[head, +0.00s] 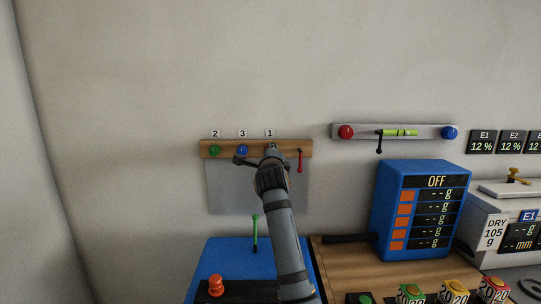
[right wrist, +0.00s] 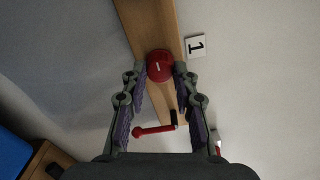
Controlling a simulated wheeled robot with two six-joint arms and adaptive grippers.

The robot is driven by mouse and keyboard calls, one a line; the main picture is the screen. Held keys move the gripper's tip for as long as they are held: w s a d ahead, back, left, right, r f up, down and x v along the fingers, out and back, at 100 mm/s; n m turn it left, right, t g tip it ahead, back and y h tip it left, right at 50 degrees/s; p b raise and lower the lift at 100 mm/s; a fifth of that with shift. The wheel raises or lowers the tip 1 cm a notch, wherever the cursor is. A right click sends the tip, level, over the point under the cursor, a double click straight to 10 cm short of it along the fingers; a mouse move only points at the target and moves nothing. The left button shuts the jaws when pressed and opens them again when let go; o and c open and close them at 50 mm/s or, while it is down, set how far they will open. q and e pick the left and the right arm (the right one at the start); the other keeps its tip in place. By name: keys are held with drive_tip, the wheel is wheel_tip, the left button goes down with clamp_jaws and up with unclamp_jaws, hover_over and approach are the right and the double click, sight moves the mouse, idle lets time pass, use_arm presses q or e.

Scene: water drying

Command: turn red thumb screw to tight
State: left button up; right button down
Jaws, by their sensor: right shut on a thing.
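The red thumb screw (right wrist: 160,65) is a round red knob with a small white mark, on a wooden strip (right wrist: 149,22) beside the label 1. In the right wrist view it sits between the two fingertips of my right gripper (right wrist: 160,71), which is shut on it. In the head view my right gripper (head: 271,155) reaches up to the strip under label 1 and hides the red thumb screw. My left gripper is not in view.
A green knob (head: 215,150) and a blue knob (head: 242,151) are left on the strip. A red crank (head: 300,160) hangs at its right end, close to my right gripper. A grey bar (head: 391,131) and a blue display box (head: 421,210) stand further right.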

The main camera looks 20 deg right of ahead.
drive_tip(key=c, duration=1)
unclamp_jaws()
drive_tip(key=shift+s, duration=0.1)
drive_tip(key=v, duration=0.7)
drive_tip(key=shift+s, duration=0.15)
